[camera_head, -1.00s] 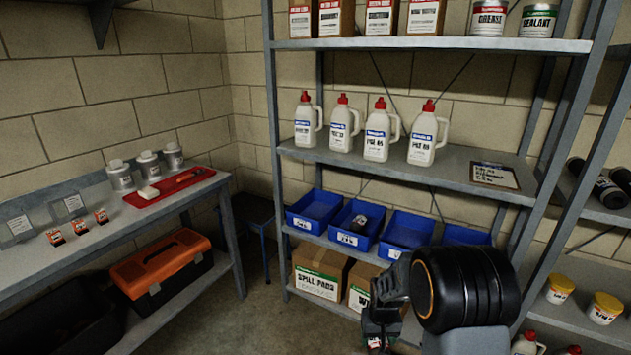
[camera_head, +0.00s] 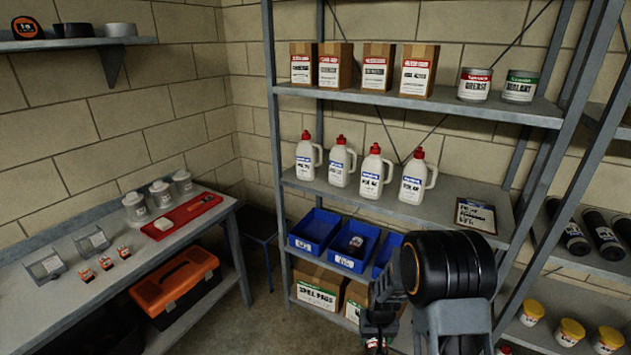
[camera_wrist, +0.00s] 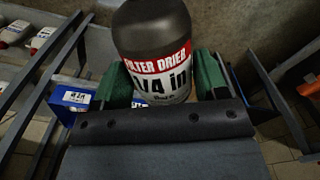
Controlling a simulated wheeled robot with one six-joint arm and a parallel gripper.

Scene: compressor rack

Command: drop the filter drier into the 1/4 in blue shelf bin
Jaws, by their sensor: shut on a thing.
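The filter drier (camera_wrist: 155,50) is a dark cylinder with a red and white label reading 1/4 in. My gripper (camera_wrist: 162,88) is shut on it, with green finger pads on either side. In the head view my gripper (camera_head: 377,328) hangs low in front of the rack, and the drier mostly hides below it. Blue shelf bins stand on the rack's lower shelf: a left one (camera_head: 312,230), a middle one (camera_head: 345,262) with a small item inside, and a right one (camera_head: 384,253) partly behind my arm. In the wrist view a blue bin (camera_wrist: 80,88) has a label that seems to read 1/4.
White jugs (camera_head: 371,172) with red caps stand on the shelf above the bins. Cartons, one marked spill pads (camera_head: 318,290), sit below them. A workbench (camera_head: 60,315) with a red tray (camera_head: 185,217) and an orange toolbox (camera_head: 175,280) stands at left. A grey rack post (camera_head: 555,180) rises at right.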

